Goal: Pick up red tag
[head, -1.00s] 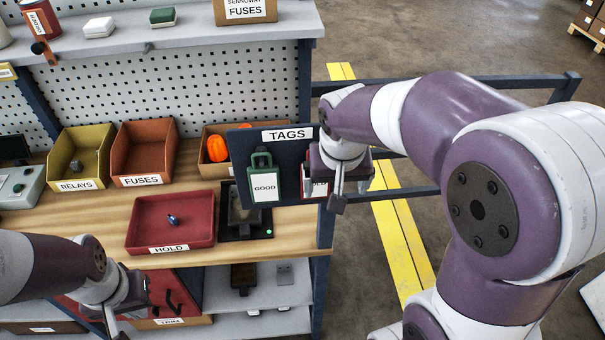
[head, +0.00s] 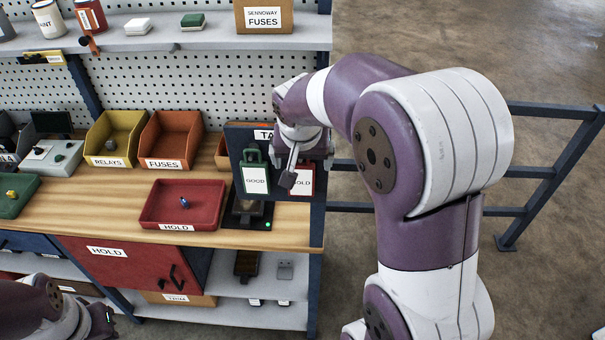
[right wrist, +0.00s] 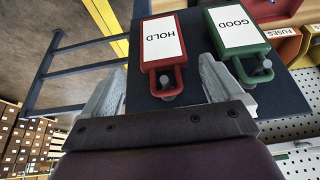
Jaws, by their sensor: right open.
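The red tag (head: 305,179), with a white HOLD label, hangs on the dark tag board (head: 240,140) at the bench's right end. My right gripper (head: 293,170) is in front of the board and hides part of the tag. In the right wrist view the red tag (right wrist: 162,42) hangs by its handle on a peg. The open right fingers (right wrist: 160,85) lie on either side of its handle end; I see no grip on it. The green GOOD tag (right wrist: 238,32) hangs beside it, close to one finger. My left gripper (head: 105,318) is at the lower left, partly cut off.
A red HOLD tray (head: 150,212) with a small blue part stands on the bench left of the board. Yellow RELAYS (head: 98,150) and orange FUSES (head: 150,152) bins stand behind it. A dark rail (head: 550,172) runs to the right, with open floor around it.

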